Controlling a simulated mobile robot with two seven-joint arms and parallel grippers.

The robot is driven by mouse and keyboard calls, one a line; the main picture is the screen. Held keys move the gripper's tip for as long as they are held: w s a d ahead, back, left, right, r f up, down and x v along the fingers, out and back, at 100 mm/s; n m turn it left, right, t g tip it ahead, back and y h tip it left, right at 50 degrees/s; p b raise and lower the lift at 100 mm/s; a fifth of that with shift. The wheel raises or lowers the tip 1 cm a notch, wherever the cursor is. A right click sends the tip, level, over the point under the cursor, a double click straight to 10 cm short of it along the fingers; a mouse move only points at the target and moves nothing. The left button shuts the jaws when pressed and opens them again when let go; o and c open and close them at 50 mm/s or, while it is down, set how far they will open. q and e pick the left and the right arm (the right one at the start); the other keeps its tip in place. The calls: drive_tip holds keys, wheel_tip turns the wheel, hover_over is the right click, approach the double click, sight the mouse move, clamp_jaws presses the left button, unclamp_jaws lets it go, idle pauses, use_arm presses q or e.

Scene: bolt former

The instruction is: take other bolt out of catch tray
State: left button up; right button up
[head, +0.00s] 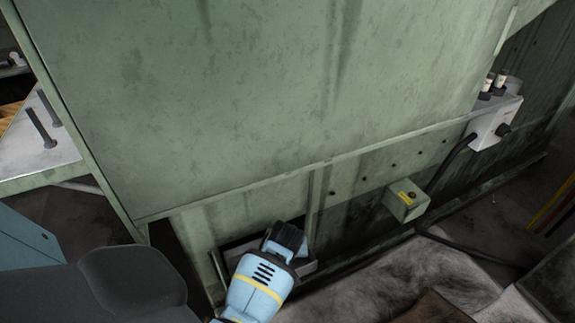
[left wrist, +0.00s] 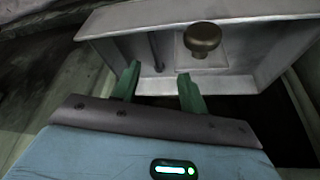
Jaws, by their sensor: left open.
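The catch tray (left wrist: 110,50) is a grey metal box in the left wrist view. A dark, thin rod that looks like a bolt (left wrist: 156,50) lies in it, its far end hidden by the rim. A round brown knob (left wrist: 203,38) sits on a small plate on the tray. My left gripper (left wrist: 157,73) is open and empty, its green fingertips at the near side of the tray, to either side of the rod's line. In the head view my left gripper (head: 288,238) covers most of the tray (head: 306,268), low on the machine. My right gripper is not in view.
The large green machine panel (head: 250,90) rises above the tray. Two dark bolts (head: 40,128) (head: 48,108) stand on a pale surface (head: 35,155) at the left. A green box (head: 405,203) and a grey control box (head: 495,125) with a cable are to the right.

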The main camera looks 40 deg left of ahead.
use_arm(q)
drive_tip(key=shift+d+b+x, duration=0.15)
drive_tip(key=shift+b+x, duration=0.6)
drive_tip(key=shift+x, duration=0.4)
drive_tip(key=shift+d+b+x, duration=0.1)
drive_tip(key=shift+b+x, duration=0.65)
drive_tip(key=shift+x, duration=0.35)
drive_tip(key=shift+w+a+f, duration=0.15)
drive_tip(key=shift+w+f, duration=0.15)
drive_tip(key=shift+w, duration=0.05)
drive_tip(key=shift+r, duration=0.1)
clamp_jaws()
